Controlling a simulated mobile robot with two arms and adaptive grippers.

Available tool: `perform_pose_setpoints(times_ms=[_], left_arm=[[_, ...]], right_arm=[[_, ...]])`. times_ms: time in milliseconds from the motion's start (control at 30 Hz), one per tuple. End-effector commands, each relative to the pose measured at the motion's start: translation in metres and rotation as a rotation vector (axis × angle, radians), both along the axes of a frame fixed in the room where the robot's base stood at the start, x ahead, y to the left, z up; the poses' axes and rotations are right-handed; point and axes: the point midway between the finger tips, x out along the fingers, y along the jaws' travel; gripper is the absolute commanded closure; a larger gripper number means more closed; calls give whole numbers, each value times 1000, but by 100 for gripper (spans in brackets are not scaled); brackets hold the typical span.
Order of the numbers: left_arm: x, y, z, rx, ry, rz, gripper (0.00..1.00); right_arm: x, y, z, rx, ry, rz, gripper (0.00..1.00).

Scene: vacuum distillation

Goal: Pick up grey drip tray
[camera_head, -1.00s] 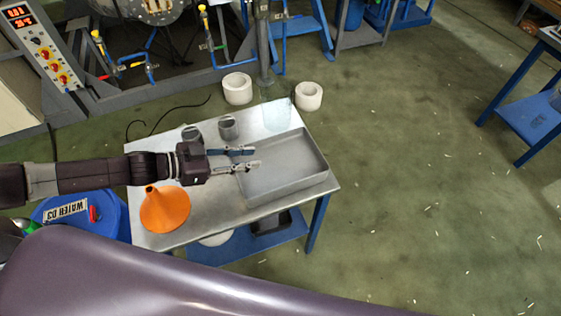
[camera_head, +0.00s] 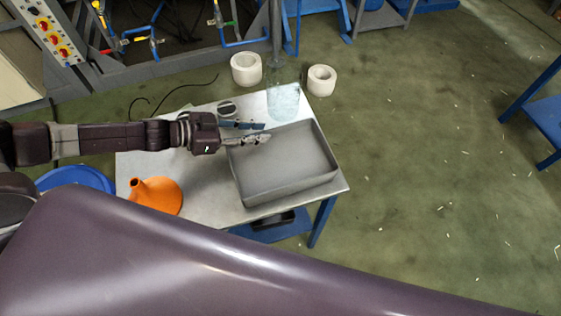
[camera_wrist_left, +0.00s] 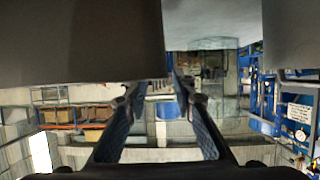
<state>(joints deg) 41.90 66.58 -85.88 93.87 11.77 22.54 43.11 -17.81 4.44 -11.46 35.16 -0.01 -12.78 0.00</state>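The grey drip tray (camera_head: 285,185) is a shallow rectangular open tray. It rests on the right part of the metal table in the head view and looks empty. My left gripper (camera_head: 257,132) reaches in from the left at the tray's back left corner. Its two fingers are apart, and their tips overlap the tray's rim in the picture. I cannot tell whether they touch it. In the left wrist view the fingers (camera_wrist_left: 158,95) are also spread, with a gap between them and grey surfaces above. My right gripper is not in view.
A blue drum (camera_head: 75,178) stands left.

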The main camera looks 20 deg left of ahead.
Motion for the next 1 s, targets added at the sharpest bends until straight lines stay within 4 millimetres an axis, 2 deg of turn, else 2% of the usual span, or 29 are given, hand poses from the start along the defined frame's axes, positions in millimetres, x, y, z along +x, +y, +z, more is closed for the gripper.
perform_pose_setpoints(times_ms=[267,567,800,1000], left_arm=[[22,-26,-15,-1,1,0,76],[25,-29,-17,0,0,1,76],[25,-29,-17,0,0,1,100],[25,-29,-17,0,0,0,100]], right_arm=[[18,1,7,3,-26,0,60],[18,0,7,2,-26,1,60],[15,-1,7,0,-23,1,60],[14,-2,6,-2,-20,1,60]])
